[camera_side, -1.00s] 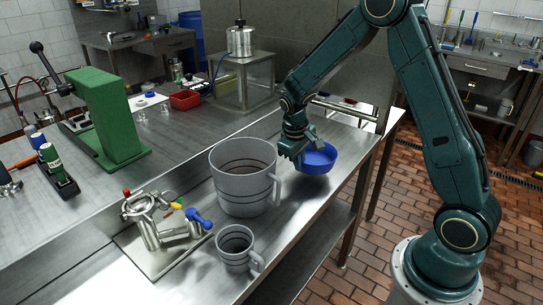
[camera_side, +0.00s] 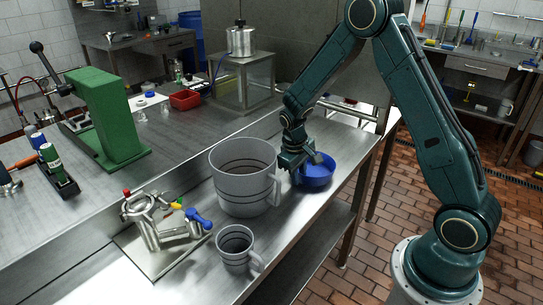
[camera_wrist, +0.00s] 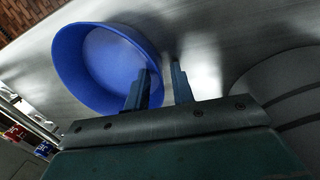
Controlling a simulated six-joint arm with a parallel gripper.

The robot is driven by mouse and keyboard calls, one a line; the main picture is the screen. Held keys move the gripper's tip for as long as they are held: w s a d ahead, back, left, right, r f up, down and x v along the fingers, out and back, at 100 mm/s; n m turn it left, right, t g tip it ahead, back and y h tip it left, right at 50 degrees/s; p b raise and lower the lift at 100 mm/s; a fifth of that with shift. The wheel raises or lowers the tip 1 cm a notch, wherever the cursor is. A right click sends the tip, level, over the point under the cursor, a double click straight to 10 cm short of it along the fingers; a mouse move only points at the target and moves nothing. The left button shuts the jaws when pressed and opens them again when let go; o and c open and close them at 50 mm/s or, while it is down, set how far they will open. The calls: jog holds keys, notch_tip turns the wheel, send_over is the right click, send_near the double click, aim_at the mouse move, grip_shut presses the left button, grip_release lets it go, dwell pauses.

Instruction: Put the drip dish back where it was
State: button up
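The blue drip dish (camera_side: 318,174) sits upright on the lower steel counter, right of the large grey jug, in the side view. In the wrist view the dish (camera_wrist: 97,70) fills the upper left. My gripper (camera_side: 300,170) is low at the dish's left edge, pointing down. In the wrist view my gripper's two fingers (camera_wrist: 161,84) stand either side of the dish's rim, one inside and one outside, with a gap showing between them. They look open around the rim rather than clamped on it.
The large grey jug (camera_side: 243,180) stands close left of my gripper. A smaller grey jug (camera_side: 236,251) and a metal valve assembly (camera_side: 160,222) with coloured handles are nearer the camera. The counter's front edge (camera_side: 335,206) is close to the dish. A green press (camera_side: 105,120) stands at left.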

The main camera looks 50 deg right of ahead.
jog(key=shift+r, duration=0.1)
jog(key=v, duration=1.2)
jog(key=shift+r, duration=0.2)
dwell(0.6)
jog(key=s+a+r+t+y, duration=0.1)
jog(key=s+a+r+t, duration=0.15)
jog(key=s+r, duration=0.3)
jog(key=s+a+r+t, duration=0.1)
jog(key=s+a+r, duration=0.2)
jog(key=s+r, duration=0.25)
jog(key=s+a+r+t+y, duration=0.1)
jog(key=s+a, duration=0.3)
jog(key=s, duration=0.8)
jog(key=shift+a+r+n+t, duration=0.35)
jog(key=shift+r+n+t, duration=0.05)
jog(key=shift+r+t, duration=0.3)
dwell(0.7)
